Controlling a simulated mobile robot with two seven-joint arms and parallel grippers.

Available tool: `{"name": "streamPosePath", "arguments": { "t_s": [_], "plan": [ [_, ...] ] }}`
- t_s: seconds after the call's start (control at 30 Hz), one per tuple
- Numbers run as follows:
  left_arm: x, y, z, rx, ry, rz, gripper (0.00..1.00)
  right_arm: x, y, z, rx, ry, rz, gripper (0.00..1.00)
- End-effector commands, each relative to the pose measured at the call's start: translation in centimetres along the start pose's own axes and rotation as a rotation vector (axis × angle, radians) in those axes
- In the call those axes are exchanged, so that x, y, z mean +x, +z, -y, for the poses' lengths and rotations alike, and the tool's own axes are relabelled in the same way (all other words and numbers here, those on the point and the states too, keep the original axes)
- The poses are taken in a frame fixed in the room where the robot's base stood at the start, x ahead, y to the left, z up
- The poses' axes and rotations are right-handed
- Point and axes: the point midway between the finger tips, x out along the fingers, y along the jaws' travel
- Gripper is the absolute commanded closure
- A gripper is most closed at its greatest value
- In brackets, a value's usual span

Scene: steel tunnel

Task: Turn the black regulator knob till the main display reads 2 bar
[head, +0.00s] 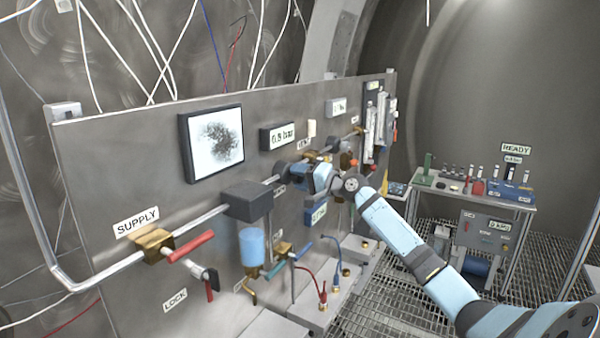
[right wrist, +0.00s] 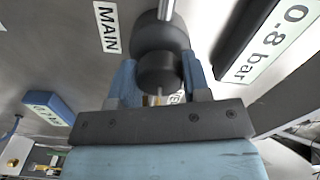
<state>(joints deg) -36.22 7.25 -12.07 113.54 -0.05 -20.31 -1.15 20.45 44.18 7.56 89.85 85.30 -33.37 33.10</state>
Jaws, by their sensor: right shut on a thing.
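My right gripper (head: 303,179) reaches the steel panel (head: 110,180) from the right. In the right wrist view the right gripper (right wrist: 158,88) is shut with one finger on each side of the black regulator knob (right wrist: 160,72). The knob sits on the round dark regulator body on the pipe, and the gripper partly hides it in the head view. The main display (head: 284,136) is a dark box above the pipe. It also shows in the right wrist view (right wrist: 272,38), where it reads 0.8 bar. My left gripper is out of view.
A brass supply valve with a red lever (head: 190,247) and a lockable valve (head: 207,280) are at lower left. A dark block (head: 248,202) and a blue filter bowl (head: 252,246) are left of the gripper. A bench (head: 500,195) with bottles stands at right over grating.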

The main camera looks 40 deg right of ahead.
Motion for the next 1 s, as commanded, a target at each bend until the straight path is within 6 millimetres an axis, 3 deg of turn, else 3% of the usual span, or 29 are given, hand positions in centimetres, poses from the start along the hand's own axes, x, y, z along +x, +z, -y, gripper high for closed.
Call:
{"name": "streamPosePath", "arguments": {
  "t_s": [1.0],
  "plan": [
    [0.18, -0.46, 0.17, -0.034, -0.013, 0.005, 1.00, 0.01, -0.06, 0.10, 0.963, -0.003, 0.000, 0.80]
  ]
}}
